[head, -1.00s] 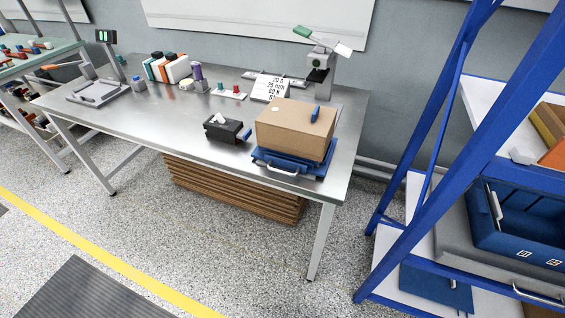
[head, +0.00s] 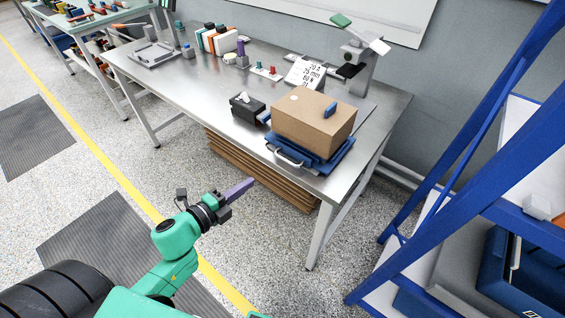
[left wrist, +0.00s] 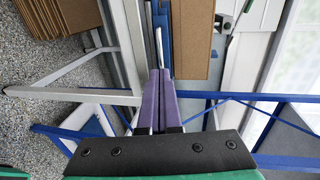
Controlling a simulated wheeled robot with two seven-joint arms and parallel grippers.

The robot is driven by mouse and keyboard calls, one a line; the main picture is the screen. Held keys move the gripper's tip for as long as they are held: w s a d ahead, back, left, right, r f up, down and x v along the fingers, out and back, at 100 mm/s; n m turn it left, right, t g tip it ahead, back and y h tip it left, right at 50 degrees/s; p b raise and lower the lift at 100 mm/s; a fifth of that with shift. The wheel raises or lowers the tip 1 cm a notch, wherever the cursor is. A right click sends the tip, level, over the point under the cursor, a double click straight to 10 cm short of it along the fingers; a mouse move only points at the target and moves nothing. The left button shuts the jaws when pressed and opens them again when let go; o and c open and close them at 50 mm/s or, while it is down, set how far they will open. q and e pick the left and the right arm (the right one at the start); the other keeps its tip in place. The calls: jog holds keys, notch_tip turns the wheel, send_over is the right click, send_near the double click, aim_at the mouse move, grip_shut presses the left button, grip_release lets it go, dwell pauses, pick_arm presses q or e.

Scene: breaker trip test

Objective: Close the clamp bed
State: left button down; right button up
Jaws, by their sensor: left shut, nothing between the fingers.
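A low grey frame with a raised upright part (head: 155,53) lies at the far left end of the steel table in the head view. It may be the clamp bed, but it is too small to tell its state for sure. My left gripper (head: 249,184) has purple fingers and hangs over the floor in front of the table, well away from that frame. In the left wrist view the purple fingers (left wrist: 160,72) lie together with nothing between them. My right gripper does not show.
A cardboard box (head: 312,122) sits on a blue case (head: 333,160) at the table's near right corner. A black box (head: 247,108) stands beside it. A blue rack (head: 465,140) rises at right. Floor in front is open.

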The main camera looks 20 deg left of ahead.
pick_arm(q)
jog(key=p+x, duration=0.1)
jog(key=x, duration=1.1)
jog(key=shift+w+d+f, duration=0.1)
jog(key=shift+w+f, duration=0.05)
jog(key=shift+w, duration=0.25)
